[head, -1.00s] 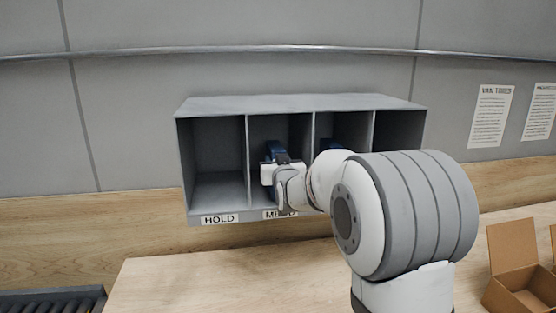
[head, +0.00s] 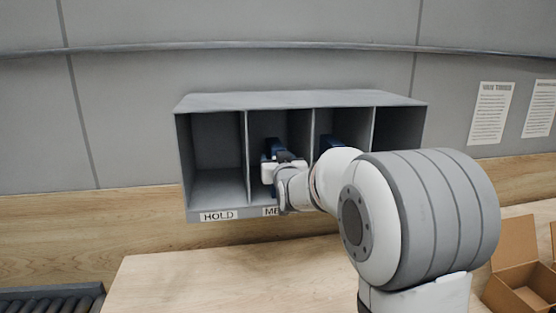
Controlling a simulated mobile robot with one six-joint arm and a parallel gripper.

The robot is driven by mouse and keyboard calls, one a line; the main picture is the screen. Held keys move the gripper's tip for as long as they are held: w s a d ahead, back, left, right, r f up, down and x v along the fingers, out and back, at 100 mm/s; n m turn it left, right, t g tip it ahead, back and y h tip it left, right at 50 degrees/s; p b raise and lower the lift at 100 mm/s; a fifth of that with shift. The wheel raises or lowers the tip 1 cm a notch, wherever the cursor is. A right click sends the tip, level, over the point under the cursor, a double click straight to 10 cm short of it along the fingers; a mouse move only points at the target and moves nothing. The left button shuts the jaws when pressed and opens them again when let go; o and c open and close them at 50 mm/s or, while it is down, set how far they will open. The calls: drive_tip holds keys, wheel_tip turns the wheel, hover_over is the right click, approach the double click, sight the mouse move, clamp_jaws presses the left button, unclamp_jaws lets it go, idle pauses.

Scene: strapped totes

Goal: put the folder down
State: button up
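A blue folder (head: 273,147) stands in the second compartment from the left of the grey shelf unit (head: 300,100). The compartment's label is partly covered by my arm and starts with "ME". My gripper (head: 270,170) is at the mouth of this compartment, right in front of the folder. The fingers and the folder's lower part are mostly hidden, so I cannot tell whether the fingers are shut on it. A second blue item (head: 331,142) shows in the third compartment, partly behind my arm.
The compartment labelled HOLD (head: 217,190) at the left is empty. The fourth compartment (head: 398,130) looks empty where visible. A wooden table (head: 210,285) lies below, with open cardboard boxes (head: 520,275) at right and a roller conveyor (head: 45,302) at lower left.

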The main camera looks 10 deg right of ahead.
drive_tip(key=s+b, duration=0.3)
drive_tip(key=s, duration=0.8)
drive_tip(key=s+f+g, duration=0.7)
drive_tip(key=s+f, duration=0.3)
drive_tip(key=s, duration=0.5)
drive_tip(key=s+f+g, duration=0.8)
drive_tip(key=s+f, duration=0.2)
drive_tip(key=s, duration=0.5)
drive_tip(key=shift+d, duration=0.3)
